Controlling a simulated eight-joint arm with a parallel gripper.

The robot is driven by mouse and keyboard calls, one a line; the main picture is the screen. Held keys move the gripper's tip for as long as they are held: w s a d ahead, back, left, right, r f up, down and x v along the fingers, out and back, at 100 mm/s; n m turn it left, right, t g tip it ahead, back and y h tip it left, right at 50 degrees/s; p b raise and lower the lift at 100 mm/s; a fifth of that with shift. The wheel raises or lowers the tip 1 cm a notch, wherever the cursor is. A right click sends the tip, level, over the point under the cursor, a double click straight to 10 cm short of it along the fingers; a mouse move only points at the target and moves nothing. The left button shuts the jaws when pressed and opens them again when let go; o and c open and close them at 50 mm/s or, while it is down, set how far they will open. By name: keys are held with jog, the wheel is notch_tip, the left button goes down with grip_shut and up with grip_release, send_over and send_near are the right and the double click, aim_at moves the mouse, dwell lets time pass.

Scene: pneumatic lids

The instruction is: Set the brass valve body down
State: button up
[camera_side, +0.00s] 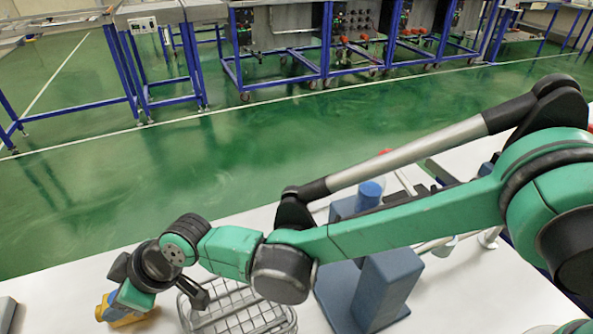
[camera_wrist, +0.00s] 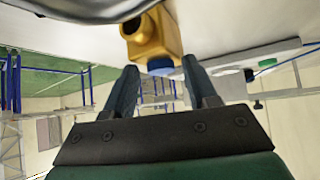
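The brass valve body (camera_wrist: 152,36) is at the top of the wrist view, just past the fingertips. A blue part (camera_wrist: 160,66) on its near end sits between the tips. My gripper (camera_wrist: 159,70) is open, with a gap showing on each side of the blue part. In the side view the valve body (camera_side: 128,314) is low at the left, on or just over the white table. The end of my arm is above it and hides part of it; the fingers are hard to make out there.
A wire basket (camera_side: 238,318) stands on the white table (camera_side: 62,276) right of the valve body, close to my wrist. A blue-grey block fixture (camera_side: 388,284) stands further right, with a blue cylinder (camera_side: 370,192) behind it. A grey object (camera_side: 6,312) is at the left edge.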

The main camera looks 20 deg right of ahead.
grip_shut()
notch_tip(320, 180, up, 19)
jog(key=s+d+r, duration=0.3)
jog(key=d, duration=0.3)
send_over(250, 324)
jog(key=shift+m+t, duration=0.4)
notch_tip(250, 324, down, 21)
jog(key=shift+r, duration=0.1)
dwell(0.5)
